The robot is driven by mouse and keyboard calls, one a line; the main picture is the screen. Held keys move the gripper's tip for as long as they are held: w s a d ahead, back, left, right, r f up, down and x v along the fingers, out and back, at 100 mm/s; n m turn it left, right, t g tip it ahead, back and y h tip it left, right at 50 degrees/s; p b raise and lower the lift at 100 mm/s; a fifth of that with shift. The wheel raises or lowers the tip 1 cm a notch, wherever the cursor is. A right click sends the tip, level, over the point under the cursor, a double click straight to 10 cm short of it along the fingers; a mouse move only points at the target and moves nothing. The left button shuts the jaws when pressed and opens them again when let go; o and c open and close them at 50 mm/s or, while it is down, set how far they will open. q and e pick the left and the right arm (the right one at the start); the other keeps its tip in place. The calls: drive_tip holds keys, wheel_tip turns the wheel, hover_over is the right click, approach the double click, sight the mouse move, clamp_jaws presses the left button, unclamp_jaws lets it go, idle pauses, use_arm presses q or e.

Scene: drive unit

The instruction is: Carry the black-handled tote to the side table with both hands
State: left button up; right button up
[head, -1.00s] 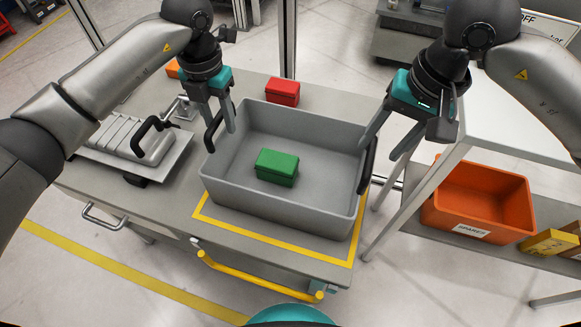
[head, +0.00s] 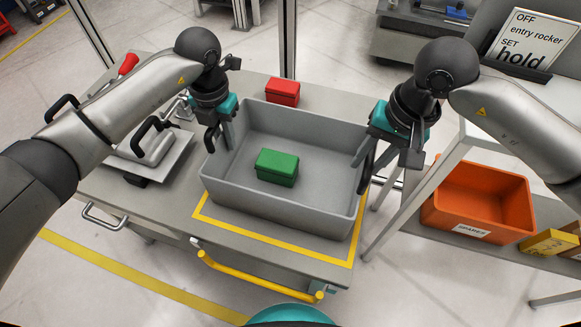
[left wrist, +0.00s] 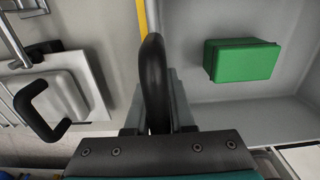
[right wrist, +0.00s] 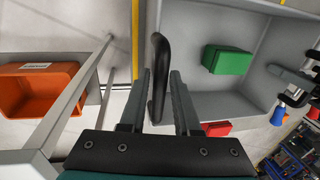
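The grey tote (head: 240,190) stands upright on the workbench (head: 130,215), inside a yellow outline, with a green box (head: 277,167) in it. My left gripper (head: 219,142) is down at the tote's left black handle (left wrist: 157,85). My right gripper (head: 378,160) is at the right black handle (right wrist: 158,70). Its open fingers stand on both sides of it, with gaps showing. The side table (head: 535,130) is at the right, its white top partly behind my right arm.
A red box (head: 283,92) lies behind the tote. A grey machine part with black handles (head: 150,150) is to the left. An orange bin (head: 480,200) and a yellow box (head: 549,243) sit on the side table's lower shelf. A sign (head: 530,45) stands at the back right.

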use_arm(q)
drive_tip(key=shift+c, duration=1.4)
use_arm(e)
drive_tip(key=shift+c, duration=1.4)
use_arm(q)
clamp_jaws()
use_arm(e)
clamp_jaws()
use_arm(q)
drive_tip(key=shift+w+r, duration=0.1)
use_arm(e)
drive_tip(key=shift+r, duration=0.1)
